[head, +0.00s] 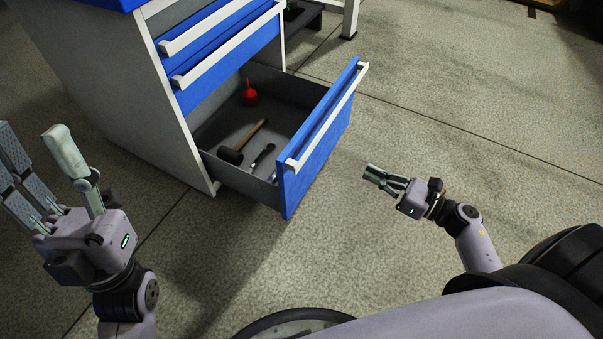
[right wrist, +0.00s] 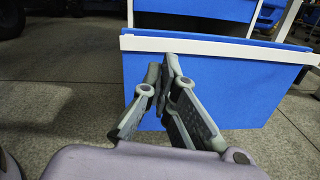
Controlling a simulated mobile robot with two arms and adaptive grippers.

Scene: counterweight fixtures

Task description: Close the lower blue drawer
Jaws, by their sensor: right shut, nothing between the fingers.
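The lower blue drawer (head: 320,140) of the grey and blue cabinet (head: 95,70) is pulled far out. It has a white handle rail (head: 328,116) along its top edge. Inside lie a red oil can (head: 250,95), a mallet (head: 240,143) and a dark tool (head: 263,156). My right gripper (head: 372,174) is shut and empty, in front of the drawer face and apart from it in the head view. In the right wrist view its fingers (right wrist: 165,75) overlap the blue drawer front (right wrist: 210,90).
Two upper blue drawers (head: 225,45) with white handles are closed above the open one. The concrete floor (head: 480,130) right of the drawer is clear. A table leg (head: 350,18) stands behind the cabinet.

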